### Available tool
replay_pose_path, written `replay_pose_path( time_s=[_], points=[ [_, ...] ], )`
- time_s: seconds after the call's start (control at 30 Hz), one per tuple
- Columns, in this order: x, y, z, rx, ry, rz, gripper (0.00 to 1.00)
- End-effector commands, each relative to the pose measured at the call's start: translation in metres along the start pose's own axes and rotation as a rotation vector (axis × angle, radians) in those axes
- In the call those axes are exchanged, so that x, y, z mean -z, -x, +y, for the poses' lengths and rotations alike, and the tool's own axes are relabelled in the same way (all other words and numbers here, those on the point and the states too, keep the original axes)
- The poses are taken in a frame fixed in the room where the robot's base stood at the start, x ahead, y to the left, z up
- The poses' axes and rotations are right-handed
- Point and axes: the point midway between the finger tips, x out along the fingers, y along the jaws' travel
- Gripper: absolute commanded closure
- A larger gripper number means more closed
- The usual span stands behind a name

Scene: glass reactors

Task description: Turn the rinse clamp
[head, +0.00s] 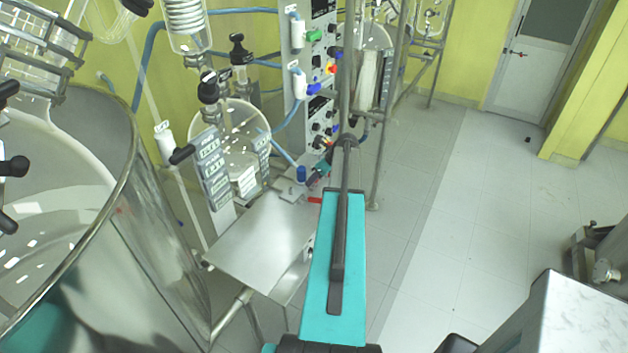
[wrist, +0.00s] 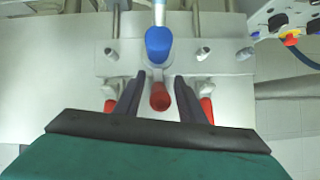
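My gripper (wrist: 160,80) is open in the wrist view, with its two dark fingers apart. A red handle (wrist: 160,97) sits between the fingers, with a visible gap on both sides. A blue cap (wrist: 158,45) on a pale tube stands just beyond it on a metal block (wrist: 215,62). Two more red handles lie outside the fingers, at left (wrist: 110,106) and right (wrist: 207,110). I cannot tell which handle is the rinse clamp. In the head view the blue cap (head: 301,175) and a red handle (head: 315,200) show beside my teal arm, which hides part of the block.
A steel tray (head: 262,240) lies left of my arm. A large steel-rimmed vessel (head: 125,160) fills the left. A control panel (head: 318,70) with coloured knobs and blue hoses stands behind, with vertical poles (head: 390,110) beside it. The floor (head: 450,220) at right is largely clear.

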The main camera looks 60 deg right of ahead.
Motion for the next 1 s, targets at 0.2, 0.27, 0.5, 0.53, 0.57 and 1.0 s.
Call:
replay_pose_path(
  time_s=[0.2, 0.27, 0.5, 0.53, 0.57, 1.0],
  points=[
    [0.002, 0.022, 0.000, 0.002, 0.000, -0.001, 0.64],
    [0.001, 0.030, 0.000, 0.002, 0.001, -0.001, 0.64],
    [0.001, 0.060, 0.001, 0.002, 0.001, -0.001, 0.64],
    [0.001, 0.064, 0.001, 0.002, 0.001, -0.001, 0.64],
    [0.001, 0.068, 0.001, 0.002, 0.001, -0.001, 0.64],
    [0.000, 0.118, 0.001, 0.001, 0.000, -0.002, 0.64]
  ],
)
